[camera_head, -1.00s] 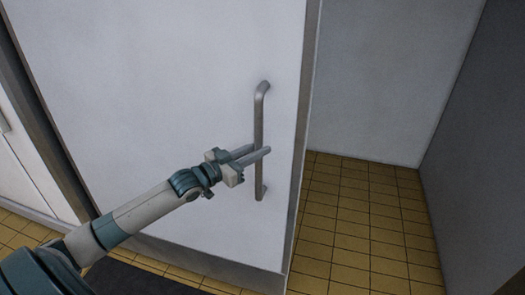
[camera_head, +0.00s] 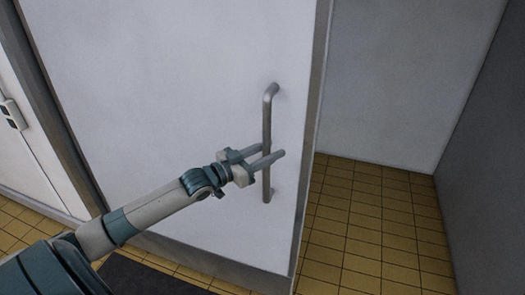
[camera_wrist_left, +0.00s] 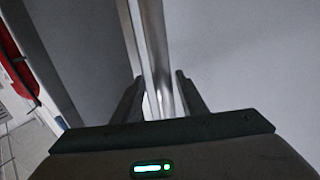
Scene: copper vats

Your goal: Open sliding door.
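The sliding door (camera_head: 185,85) is a large white panel filling the middle of the head view, with a grey trim along its right edge. Its handle (camera_head: 267,130) is an upright grey metal bar near that edge. My left gripper (camera_head: 268,160) reaches in from the left at the lower half of the bar, one finger on each side of it. In the left wrist view the handle (camera_wrist_left: 152,45) runs down between the two fingers (camera_wrist_left: 160,95), which look closed on it. My right gripper is out of view.
Right of the door is an open gap with a yellow tiled floor (camera_head: 370,225), a pale back wall (camera_head: 400,80) and a dark grey side wall (camera_head: 485,150). A dark mat (camera_head: 145,278) lies on the floor in front. A red object (camera_wrist_left: 15,60) shows in the wrist view.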

